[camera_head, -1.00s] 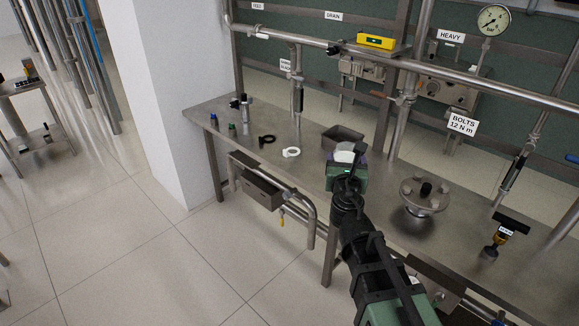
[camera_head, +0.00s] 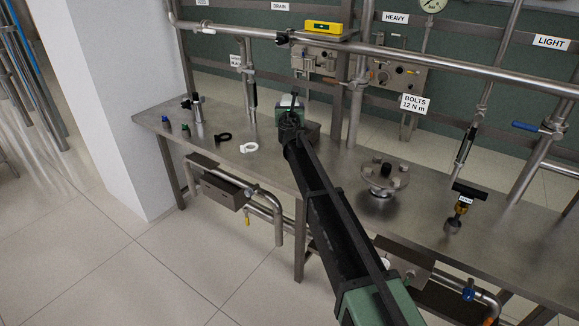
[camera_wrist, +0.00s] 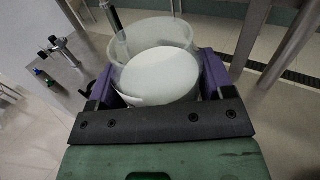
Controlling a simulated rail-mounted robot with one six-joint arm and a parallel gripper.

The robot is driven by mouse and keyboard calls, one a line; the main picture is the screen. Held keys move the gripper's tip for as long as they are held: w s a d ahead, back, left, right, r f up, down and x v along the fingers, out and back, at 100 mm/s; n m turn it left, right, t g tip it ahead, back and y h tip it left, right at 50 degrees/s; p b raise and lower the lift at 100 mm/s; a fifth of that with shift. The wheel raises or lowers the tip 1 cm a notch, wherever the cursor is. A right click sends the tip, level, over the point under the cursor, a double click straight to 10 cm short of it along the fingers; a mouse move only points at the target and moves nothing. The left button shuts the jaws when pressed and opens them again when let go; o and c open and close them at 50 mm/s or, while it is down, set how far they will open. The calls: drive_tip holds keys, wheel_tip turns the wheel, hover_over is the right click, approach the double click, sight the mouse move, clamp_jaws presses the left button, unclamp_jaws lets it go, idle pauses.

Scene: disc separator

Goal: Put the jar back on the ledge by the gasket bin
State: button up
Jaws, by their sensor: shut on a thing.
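My gripper (camera_wrist: 157,80) is shut on a white, translucent jar (camera_wrist: 160,72), with one purple finger at each side. In the head view, my gripper (camera_head: 291,110) is over the back part of the steel bench, and the pale jar is only partly visible there. A grey open bin (camera_head: 312,132) sits on the bench just behind and to the right of my gripper, partly hidden by it. I cannot tell if it is the gasket bin. A black ring (camera_head: 223,137) and a white ring (camera_head: 249,147) lie on the bench to the left.
A horizontal pipe (camera_head: 400,67) runs above the bench, with a yellow level (camera_head: 324,28) behind it. A flanged disc (camera_head: 383,180) and a T-handled tool (camera_head: 460,205) stand to the right.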

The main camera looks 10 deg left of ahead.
wheel_tip(320, 180, down, 20)
drive_tip(key=b, duration=1.9)
drive_tip(key=shift+f, duration=0.15)
drive_tip(key=shift+r, duration=0.3)
drive_tip(key=shift+f, duration=0.25)
drive_tip(key=o, duration=1)
drive_tip(key=shift+r, duration=0.1)
drive_tip(key=shift+o, duration=0.2)
drive_tip(key=shift+r, duration=0.1)
drive_tip(key=shift+s+r, duration=0.1)
drive_tip(key=shift+s, duration=0.1)
drive_tip(key=s, duration=0.7)
drive_tip(key=s+d, duration=0.1)
drive_tip(key=s, duration=0.3)
drive_tip(key=shift+s+d, duration=0.1)
drive_tip(key=shift+s, duration=0.25)
